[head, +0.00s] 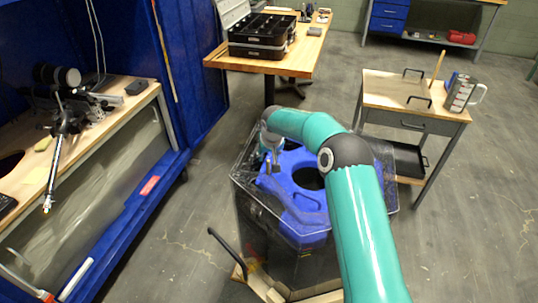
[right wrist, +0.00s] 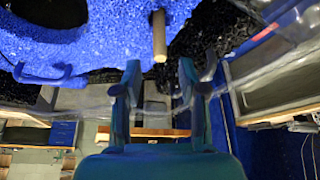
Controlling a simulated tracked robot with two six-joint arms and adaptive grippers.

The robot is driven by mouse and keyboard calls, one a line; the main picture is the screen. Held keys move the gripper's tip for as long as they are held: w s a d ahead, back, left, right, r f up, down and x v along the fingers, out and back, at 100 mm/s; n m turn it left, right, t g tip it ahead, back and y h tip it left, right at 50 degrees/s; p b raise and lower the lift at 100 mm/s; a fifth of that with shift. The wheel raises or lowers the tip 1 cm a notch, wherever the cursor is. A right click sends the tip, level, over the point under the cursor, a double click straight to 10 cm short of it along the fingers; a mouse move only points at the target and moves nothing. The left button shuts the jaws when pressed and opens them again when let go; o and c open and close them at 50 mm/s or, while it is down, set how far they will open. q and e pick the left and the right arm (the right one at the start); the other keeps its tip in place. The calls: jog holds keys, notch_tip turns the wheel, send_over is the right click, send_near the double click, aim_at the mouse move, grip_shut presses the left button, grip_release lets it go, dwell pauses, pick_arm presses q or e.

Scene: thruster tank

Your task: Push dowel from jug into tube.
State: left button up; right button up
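A wooden dowel (right wrist: 159,37) stands out of the blue top of the tank in the right wrist view, its free end toward my right gripper. My right gripper (right wrist: 159,78) is open, with its two fingers apart on either side of the dowel's line. No contact shows. In the head view the right gripper (head: 271,162) is over the left part of the blue-topped tank (head: 312,205), small and partly hidden. A grey jug (head: 462,93) with a handle stands on the cart. A thin wooden stick (head: 437,67) stands beside it. I cannot make out the tube. My left gripper is out of view.
The wooden-topped cart (head: 390,86) has black handles on top. A workbench (head: 100,125) with black equipment stands at the left, and a table (head: 300,55) with a black case at the back.

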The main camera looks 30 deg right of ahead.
jog(key=w+d+r+p+v, duration=0.1)
jog(key=w+p+v, duration=0.2)
jog(key=p+v, duration=0.5)
jog(key=v, duration=1.3)
jog(key=shift+w+d+r, duration=0.15)
jog(key=shift+r, duration=0.25)
dwell(1.2)
